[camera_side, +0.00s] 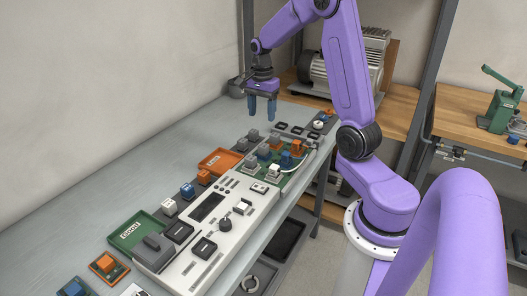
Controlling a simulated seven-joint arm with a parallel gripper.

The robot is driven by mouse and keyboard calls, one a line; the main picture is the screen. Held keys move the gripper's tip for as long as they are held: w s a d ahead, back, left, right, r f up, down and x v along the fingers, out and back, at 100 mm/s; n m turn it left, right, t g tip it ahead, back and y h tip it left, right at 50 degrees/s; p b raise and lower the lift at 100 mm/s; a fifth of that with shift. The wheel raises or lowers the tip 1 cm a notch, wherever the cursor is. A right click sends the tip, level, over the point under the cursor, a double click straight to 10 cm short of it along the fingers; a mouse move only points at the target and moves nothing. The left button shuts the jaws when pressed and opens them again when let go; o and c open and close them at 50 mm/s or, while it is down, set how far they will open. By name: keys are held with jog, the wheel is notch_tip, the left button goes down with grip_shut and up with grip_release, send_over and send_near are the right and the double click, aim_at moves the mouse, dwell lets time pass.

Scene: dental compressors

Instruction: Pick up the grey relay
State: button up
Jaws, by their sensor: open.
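Several small grey blocks that look like relays stand on and beside the green circuit board (290,178). One grey block (253,135) and another grey block (242,145) stand at the board's left edge. A further grey block (250,161) stands lower down, near the white panel. I cannot tell from this view which of them is the grey relay of the task. My gripper (261,115) points down above the far part of the bench, with its two blue fingers apart and nothing between them. It is above and beyond the nearest grey block, not touching it.
Blue and orange blocks crowd the board, and a white cable (298,166) loops at its right. An orange tray (220,161), a green tray (130,236) and a white control panel (207,240) lie nearer. The bench's left side (150,185) is clear.

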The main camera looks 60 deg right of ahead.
send_over(264, 145)
jog(key=f, duration=0.6)
jog(key=shift+w+a+f, duration=0.1)
jog(key=shift+w+f, duration=0.15)
jog(key=shift+f, duration=0.05)
jog(key=shift+s+f, duration=0.15)
jog(key=shift+f, duration=1.15)
jog(key=shift+s+f, duration=0.1)
jog(key=shift+f, duration=1.15)
jog(key=c, duration=1.1)
